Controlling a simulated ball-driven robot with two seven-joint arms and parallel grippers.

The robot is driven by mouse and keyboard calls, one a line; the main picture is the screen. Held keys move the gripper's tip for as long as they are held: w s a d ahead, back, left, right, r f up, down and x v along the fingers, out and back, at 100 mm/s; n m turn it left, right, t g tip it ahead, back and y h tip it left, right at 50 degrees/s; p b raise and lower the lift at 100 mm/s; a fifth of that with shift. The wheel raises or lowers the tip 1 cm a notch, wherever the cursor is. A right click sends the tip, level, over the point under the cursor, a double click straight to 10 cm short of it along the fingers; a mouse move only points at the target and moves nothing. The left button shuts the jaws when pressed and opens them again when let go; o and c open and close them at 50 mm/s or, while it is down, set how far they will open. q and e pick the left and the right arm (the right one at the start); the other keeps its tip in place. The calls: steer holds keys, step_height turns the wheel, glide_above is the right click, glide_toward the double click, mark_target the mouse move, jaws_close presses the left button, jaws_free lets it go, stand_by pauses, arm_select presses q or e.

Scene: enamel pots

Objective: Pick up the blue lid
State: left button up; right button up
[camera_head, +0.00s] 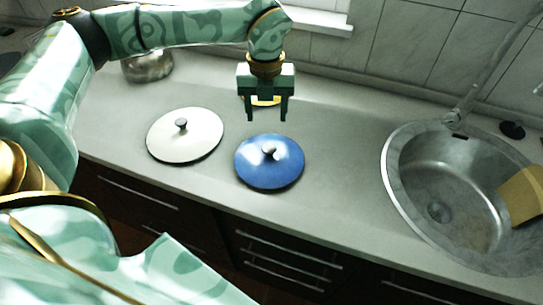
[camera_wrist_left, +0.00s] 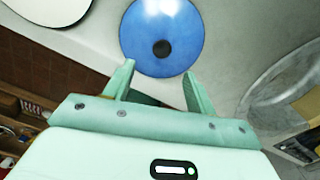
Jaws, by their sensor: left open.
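The blue lid (camera_head: 269,168), round with a small dark knob in its middle, lies on the grey counter near its front edge. It also shows at the top of the left wrist view (camera_wrist_left: 162,28), ahead of the fingers. My left gripper (camera_head: 267,118) is open and empty, with its fingers pointing down. In the head view its fingertips appear just behind the lid and apart from it. The left wrist view shows the two open fingers (camera_wrist_left: 158,80) with a gap between them and the lid's knob. My right gripper is not in view.
A white lid (camera_head: 186,138) with a dark knob lies left of the blue one. A metal pot (camera_head: 148,67) stands at the back left. A round steel sink (camera_head: 440,190) with a tap (camera_head: 462,110) is at the right. The counter (camera_head: 335,160) between lid and sink is clear.

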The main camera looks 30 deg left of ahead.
mark_target(269, 148)
arm_select(q)
step_height(269, 148, down, 4)
steer(key=shift+w+b, duration=0.1)
steer(key=shift+b, duration=0.25)
steer(key=shift+f, duration=0.55)
steer(key=f, duration=0.1)
steer(key=f+b, duration=0.1)
steer(key=f, duration=0.1)
steer(key=f+b, duration=0.1)
steer(key=f, duration=0.1)
steer(key=shift+d+f, duration=0.1)
steer(key=shift+d, duration=0.25)
steer(key=c, duration=1)
